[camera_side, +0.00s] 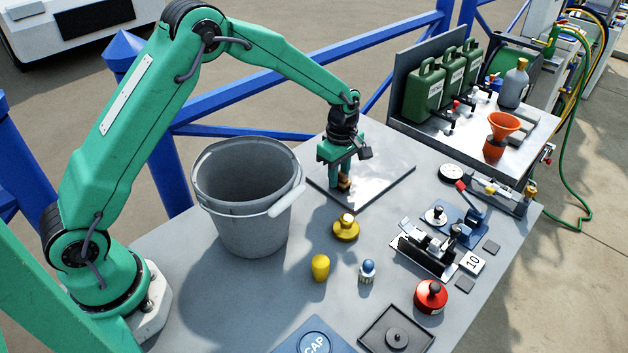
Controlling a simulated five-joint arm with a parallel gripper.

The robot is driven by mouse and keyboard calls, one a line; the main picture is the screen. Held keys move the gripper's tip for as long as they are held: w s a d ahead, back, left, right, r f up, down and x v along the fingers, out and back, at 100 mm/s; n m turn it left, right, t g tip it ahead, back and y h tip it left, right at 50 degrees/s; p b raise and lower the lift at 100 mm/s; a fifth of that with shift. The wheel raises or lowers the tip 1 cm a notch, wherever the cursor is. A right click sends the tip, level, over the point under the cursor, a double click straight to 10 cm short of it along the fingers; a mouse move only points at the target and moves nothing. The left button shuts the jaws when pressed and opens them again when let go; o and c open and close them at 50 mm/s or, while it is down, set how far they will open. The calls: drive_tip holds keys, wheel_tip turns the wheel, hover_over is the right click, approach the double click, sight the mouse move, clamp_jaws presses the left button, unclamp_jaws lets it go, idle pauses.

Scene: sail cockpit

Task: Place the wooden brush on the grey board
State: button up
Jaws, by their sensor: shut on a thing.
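My gripper (341,177) points down over the grey board (388,174) at the back of the table. It is shut on the wooden brush (345,184), a small brown piece showing between the fingers. The fingers hide much of the brush. It is over the left-middle part of the board, low down. I cannot tell whether the brush touches the board. The rest of the board's top is bare and shiny.
A grey bucket (243,215) stands left of the board. A yellow knobbed piece (346,229) sits in front of it. Green cans (424,92) stand on a bench behind.

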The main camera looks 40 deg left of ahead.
drive_tip(key=shift+f, duration=0.1)
drive_tip(key=o, duration=1)
wheel_tip(320, 180, up, 12)
drive_tip(key=shift+r, duration=0.1)
idle(0.5)
